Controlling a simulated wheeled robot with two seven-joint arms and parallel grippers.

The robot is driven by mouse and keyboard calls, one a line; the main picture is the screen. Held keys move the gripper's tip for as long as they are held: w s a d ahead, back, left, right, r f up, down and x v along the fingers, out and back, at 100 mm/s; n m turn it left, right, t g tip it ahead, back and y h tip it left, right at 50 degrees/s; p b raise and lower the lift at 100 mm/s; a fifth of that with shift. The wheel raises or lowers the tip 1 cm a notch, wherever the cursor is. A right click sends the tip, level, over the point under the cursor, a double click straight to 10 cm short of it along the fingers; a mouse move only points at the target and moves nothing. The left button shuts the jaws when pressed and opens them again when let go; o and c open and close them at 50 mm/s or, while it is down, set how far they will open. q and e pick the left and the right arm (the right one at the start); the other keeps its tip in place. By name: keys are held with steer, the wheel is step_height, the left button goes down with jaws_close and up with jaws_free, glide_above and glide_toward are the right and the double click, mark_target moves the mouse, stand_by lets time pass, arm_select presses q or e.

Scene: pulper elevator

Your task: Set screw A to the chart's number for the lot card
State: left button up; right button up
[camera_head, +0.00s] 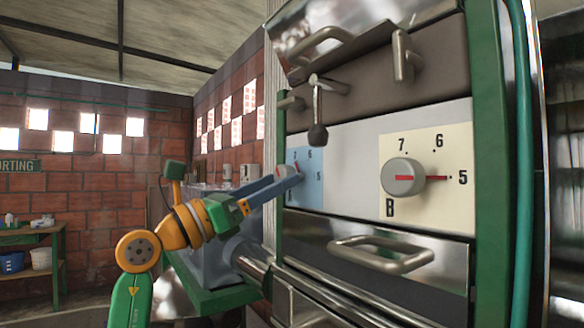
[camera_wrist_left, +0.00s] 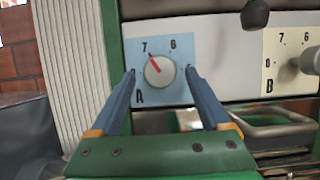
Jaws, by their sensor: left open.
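Screw A is a round grey knob (camera_wrist_left: 160,71) on a blue plate (camera_wrist_left: 182,95) marked A. Its red pointer leans up and left, towards the 7; the 6 is to the upper right. In the head view the blue plate (camera_head: 308,190) is partly covered by my left gripper (camera_head: 288,176). In the wrist view my left gripper (camera_wrist_left: 160,74) is open, one blue finger on each side of knob A, with gaps showing; I cannot tell how far its tips are from the plate. I see no chart or lot card. My right gripper is not in view.
Knob B (camera_head: 403,177) sits on a cream plate (camera_head: 430,205) to the right, its red pointer at 5. A lever with a dark ball (camera_head: 318,134) hangs above plate A. A metal handle (camera_head: 380,256) juts out below. A green post (camera_head: 486,120) stands at the right.

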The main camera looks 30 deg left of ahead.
arm_select(q)
steer(key=p+x, duration=0.1)
steer(key=x, duration=0.2)
steer(key=shift+s+d, duration=0.1)
steer(key=shift+w, duration=0.2)
steer(key=shift+s, duration=0.2)
steer(key=c, duration=0.7)
jaws_close()
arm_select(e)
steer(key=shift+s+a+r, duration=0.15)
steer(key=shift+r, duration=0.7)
arm_select(q)
steer(key=shift+n, duration=0.5)
steer(key=n+y, duration=0.2)
steer(key=n, duration=0.2)
steer(key=n+y, duration=0.2)
steer(key=n, duration=0.2)
steer(key=shift+r+t+y, duration=0.1)
steer(key=shift+t+y, duration=0.2)
steer(key=n+y, duration=0.1)
steer(key=n, duration=0.2)
steer(key=n+g+y, duration=0.1)
steer(key=n, duration=0.2)
steer(key=shift+n+y+p, duration=0.35)
steer(key=shift+n+y, duration=0.05)
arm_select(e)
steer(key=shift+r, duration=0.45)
